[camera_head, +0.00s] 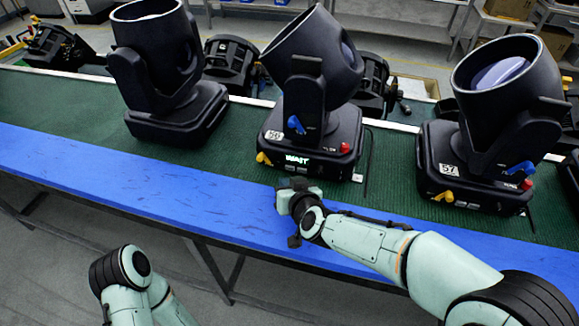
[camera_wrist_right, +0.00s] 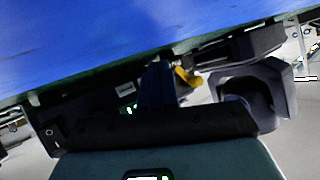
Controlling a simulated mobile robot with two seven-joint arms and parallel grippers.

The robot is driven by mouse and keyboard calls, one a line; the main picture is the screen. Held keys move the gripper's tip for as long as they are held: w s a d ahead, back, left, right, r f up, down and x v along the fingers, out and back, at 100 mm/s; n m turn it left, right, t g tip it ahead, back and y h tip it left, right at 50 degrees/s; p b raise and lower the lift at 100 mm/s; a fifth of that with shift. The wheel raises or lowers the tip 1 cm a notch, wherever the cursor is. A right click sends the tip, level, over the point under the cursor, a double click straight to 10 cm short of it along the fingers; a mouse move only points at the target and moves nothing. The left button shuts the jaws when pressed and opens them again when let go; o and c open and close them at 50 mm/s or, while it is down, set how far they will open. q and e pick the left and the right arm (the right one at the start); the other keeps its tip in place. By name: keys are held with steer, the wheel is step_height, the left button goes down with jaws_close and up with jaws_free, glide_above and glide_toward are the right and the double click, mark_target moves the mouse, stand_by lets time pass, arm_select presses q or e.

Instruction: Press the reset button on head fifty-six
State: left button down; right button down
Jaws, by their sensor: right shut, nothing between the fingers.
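Moving-head light fifty-six (camera_head: 312,75) stands on the green mat in the middle of the head view, its black barrel tilted. Its base bears a "56" label (camera_head: 274,135), a lit "WAIT" display (camera_head: 297,160), a yellow lever (camera_head: 263,158), a blue lever (camera_head: 296,124) and a red knob (camera_head: 345,148). I cannot read which control is marked reset. My right gripper (camera_head: 298,184) is shut and empty, just in front of the base below the display. The right wrist view shows dark fingers (camera_wrist_right: 157,75) near a yellow lever (camera_wrist_right: 188,77). My left gripper is out of view.
Head fifty-seven (camera_head: 485,110) stands to the right, and another head (camera_head: 160,70) to the left. More dark fixtures (camera_head: 229,65) stand behind. The blue front strip (camera_head: 130,175) of the bench is clear left of my right arm.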

steer(key=shift+s+a+p, duration=0.25)
steer(key=shift+s+p, duration=0.05)
steer(key=shift+s, duration=0.55)
steer(key=shift+s+a+p, duration=0.25)
steer(key=shift+s, duration=0.65)
